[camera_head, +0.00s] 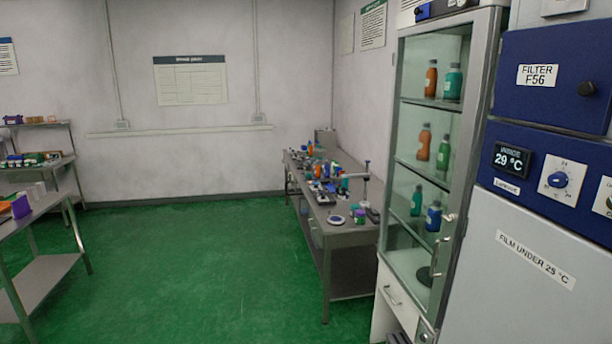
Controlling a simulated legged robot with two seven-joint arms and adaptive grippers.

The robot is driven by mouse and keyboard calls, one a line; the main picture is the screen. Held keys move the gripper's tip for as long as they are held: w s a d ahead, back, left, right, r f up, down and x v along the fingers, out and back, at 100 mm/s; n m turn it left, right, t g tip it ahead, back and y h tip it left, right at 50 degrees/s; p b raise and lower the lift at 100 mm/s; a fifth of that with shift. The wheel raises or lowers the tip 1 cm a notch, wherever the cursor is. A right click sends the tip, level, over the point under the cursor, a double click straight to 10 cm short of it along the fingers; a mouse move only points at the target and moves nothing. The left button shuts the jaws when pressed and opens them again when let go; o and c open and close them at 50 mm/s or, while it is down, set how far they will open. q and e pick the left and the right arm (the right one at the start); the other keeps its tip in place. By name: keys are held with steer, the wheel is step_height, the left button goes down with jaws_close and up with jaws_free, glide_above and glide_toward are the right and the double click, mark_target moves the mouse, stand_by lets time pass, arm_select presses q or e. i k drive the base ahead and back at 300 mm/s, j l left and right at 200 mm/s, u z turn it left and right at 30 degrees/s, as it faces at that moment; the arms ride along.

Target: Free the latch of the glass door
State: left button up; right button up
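The glass door (408,204) belongs to a tall cabinet right of centre and looks closed. Orange, teal, green and blue bottles stand on the shelves behind the glass. A metal handle (436,258) is on the right side of the door. A small metal piece (449,217) sits just above the handle at the door's right edge; I cannot tell whether it is the latch or how it is set. Neither of my grippers is in view.
A blue and white machine (545,235) stands close on the right, beside the cabinet. A metal workbench (345,230) with small items stands behind the cabinet to the left. Another table (45,270) is at far left. The green floor (190,270) between is clear.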

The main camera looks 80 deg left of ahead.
mark_target(449, 219)
steer(key=u, duration=2)
